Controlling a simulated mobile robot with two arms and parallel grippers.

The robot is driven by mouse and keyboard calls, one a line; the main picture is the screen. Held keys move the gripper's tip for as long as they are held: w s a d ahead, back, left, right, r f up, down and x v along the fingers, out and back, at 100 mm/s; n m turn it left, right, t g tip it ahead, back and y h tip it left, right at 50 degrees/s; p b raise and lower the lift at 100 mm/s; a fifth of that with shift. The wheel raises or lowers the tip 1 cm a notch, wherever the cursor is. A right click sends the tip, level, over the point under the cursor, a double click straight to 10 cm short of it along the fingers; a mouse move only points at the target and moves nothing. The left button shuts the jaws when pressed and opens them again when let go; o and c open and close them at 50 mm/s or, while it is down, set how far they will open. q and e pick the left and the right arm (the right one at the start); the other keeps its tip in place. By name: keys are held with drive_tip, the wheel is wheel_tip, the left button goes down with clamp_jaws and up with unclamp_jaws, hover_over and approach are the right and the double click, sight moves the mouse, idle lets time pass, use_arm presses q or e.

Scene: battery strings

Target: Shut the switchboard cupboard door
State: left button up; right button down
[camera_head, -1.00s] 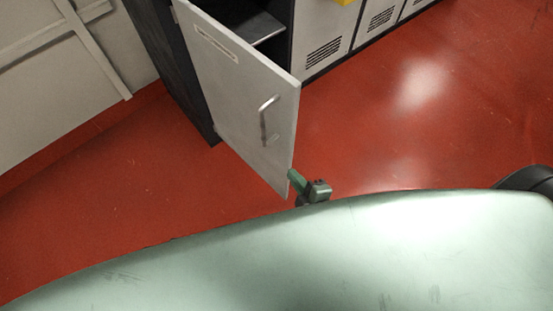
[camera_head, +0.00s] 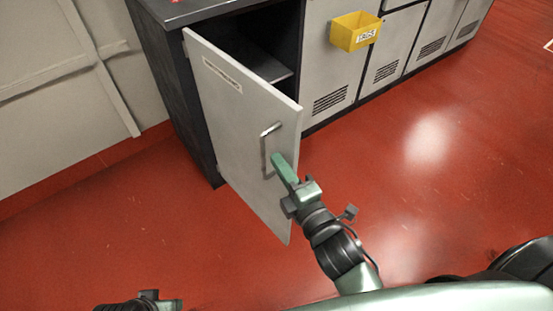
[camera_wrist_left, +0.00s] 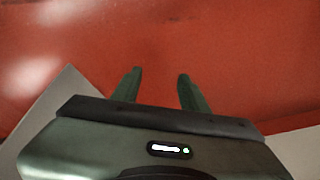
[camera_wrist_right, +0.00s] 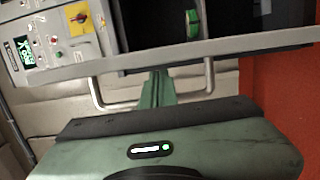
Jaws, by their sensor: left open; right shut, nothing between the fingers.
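The grey cupboard door (camera_head: 225,120) stands open, swung out from the cupboard, with its dark inside (camera_head: 245,45) showing behind it. A metal bar handle (camera_head: 264,150) is on the door's outer face near its free edge. My right gripper (camera_head: 276,158) is shut and empty, its green fingertips close to the handle; I cannot tell whether they touch. In the right wrist view the shut fingers (camera_wrist_right: 157,88) lie between the two ends of the handle (camera_wrist_right: 97,95). My left gripper is open and empty over the floor in the left wrist view (camera_wrist_left: 157,85).
Grey cabinets (camera_head: 330,75) with vents continue to the right, with a yellow box (camera_head: 354,32) mounted on one. A pale wall (camera_head: 60,80) stands at left. The red floor (camera_head: 430,190) is clear to the right of the door.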

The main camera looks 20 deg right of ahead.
use_arm(q)
drive_tip(key=shift+r, duration=0.25)
use_arm(e)
drive_tip(key=shift+w+a, duration=0.2)
drive_tip(key=shift+w, duration=0.65)
drive_tip(key=shift+d, duration=0.1)
